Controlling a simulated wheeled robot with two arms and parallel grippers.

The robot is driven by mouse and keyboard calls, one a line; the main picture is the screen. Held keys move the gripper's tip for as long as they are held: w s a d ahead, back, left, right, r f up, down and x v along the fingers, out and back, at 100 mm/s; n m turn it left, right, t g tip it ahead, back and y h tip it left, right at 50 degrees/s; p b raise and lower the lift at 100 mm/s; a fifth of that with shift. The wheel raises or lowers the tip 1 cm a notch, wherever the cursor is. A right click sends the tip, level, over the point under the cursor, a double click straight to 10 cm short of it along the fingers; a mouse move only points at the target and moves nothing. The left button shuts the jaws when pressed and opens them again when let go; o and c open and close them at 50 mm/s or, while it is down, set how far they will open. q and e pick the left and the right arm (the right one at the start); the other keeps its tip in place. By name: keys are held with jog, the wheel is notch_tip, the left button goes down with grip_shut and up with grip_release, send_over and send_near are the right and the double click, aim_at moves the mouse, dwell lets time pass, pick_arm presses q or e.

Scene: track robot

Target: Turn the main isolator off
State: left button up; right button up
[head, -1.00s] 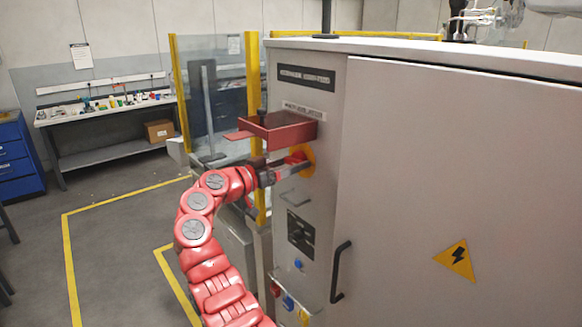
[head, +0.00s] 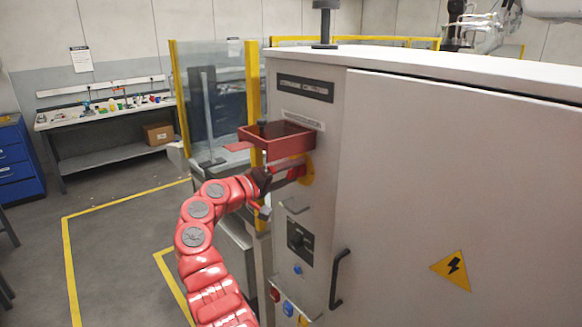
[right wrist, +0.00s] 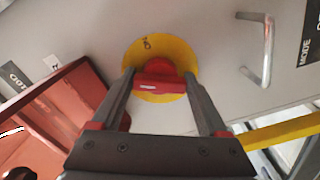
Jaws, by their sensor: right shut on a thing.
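The main isolator is a red handle (right wrist: 160,84) on a round yellow plate (right wrist: 180,55), on the front of the grey cabinet. In the head view the yellow plate (head: 309,170) shows under a red open-topped box (head: 275,146). My right gripper (right wrist: 160,78) has a finger on each side of the red handle and is shut on it. In the head view my right gripper (head: 283,175) reaches the plate from the left, below the box, and partly hides the handle. A mark on the plate is too small to read surely. My left gripper is not in view.
A bent metal handle (right wrist: 262,50) sticks out beside the plate. A black door handle (head: 338,279) and several coloured sockets (head: 288,305) are lower on the cabinet. A glass guard with yellow posts (head: 254,80) stands behind my arm. Open floor (head: 110,240) lies to the left.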

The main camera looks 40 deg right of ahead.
jog(key=n+p, duration=0.3)
jog(key=shift+r+n, duration=0.25)
jog(key=shift+n, duration=0.15)
jog(key=shift+f+n+p, duration=0.1)
jog(key=shift+n+p, duration=0.45)
jog(key=shift+n, duration=0.15)
jog(key=shift+f, duration=0.1)
jog(key=o, duration=1)
jog(key=shift+o, duration=0.2)
